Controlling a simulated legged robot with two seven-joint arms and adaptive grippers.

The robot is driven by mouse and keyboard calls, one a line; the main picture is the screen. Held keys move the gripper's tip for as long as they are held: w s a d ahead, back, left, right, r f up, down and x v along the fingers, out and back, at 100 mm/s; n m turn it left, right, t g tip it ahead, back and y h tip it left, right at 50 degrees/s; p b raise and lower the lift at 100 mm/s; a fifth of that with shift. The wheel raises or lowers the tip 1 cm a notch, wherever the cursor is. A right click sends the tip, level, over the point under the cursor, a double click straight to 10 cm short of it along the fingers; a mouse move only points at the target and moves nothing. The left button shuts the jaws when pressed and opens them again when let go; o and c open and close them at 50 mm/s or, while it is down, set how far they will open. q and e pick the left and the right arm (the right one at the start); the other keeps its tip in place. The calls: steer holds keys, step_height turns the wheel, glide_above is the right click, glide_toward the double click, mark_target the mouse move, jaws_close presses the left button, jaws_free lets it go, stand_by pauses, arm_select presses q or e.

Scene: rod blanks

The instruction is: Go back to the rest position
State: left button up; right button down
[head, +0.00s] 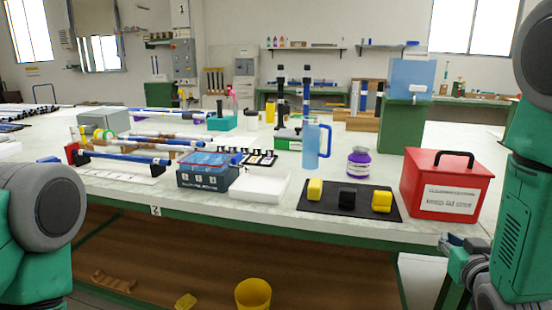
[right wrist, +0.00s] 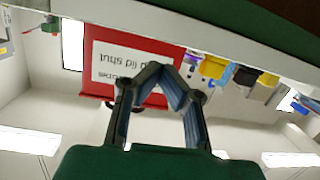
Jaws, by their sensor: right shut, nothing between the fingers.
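My right gripper (head: 452,241) is low at the right of the head view, in front of the table's front edge and below the red box. In the right wrist view my right gripper (right wrist: 161,72) has its fingertips together with nothing between them. That view is upside down, and the red box (right wrist: 88,70) shows behind the fingers, apart from them. My left gripper is out of view; only part of my left arm shows at the lower left of the head view.
The red box (head: 411,187) stands at the table's right front. A yellow bucket (head: 253,294) is below the table.

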steer(key=s+a+f+n+g+y+p, duration=0.1)
steer(key=s+a+f+g, duration=0.1)
steer(key=s+f+g, duration=0.3)
steer(key=s+a+f+y+p, duration=0.1)
steer(key=s+a+f, duration=0.1)
steer(key=f, duration=0.4)
steer(key=s+a+f+g+p, duration=0.1)
steer(key=s+a+f+g, duration=0.1)
steer(key=s, duration=0.6)
steer(key=s+a+f+n+g+y+p, duration=0.1)
steer(key=s+a+f+g, duration=0.2)
steer(key=s+f, duration=0.3)
steer(key=s+a+f+g+p, duration=0.1)
steer(key=s+f+g, duration=0.3)
steer(key=s, duration=0.7)
steer(key=shift+s+a+f+n+g+y, duration=0.25)
steer(key=shift+a+n+g+y, duration=0.2)
steer(key=shift+a, duration=0.35)
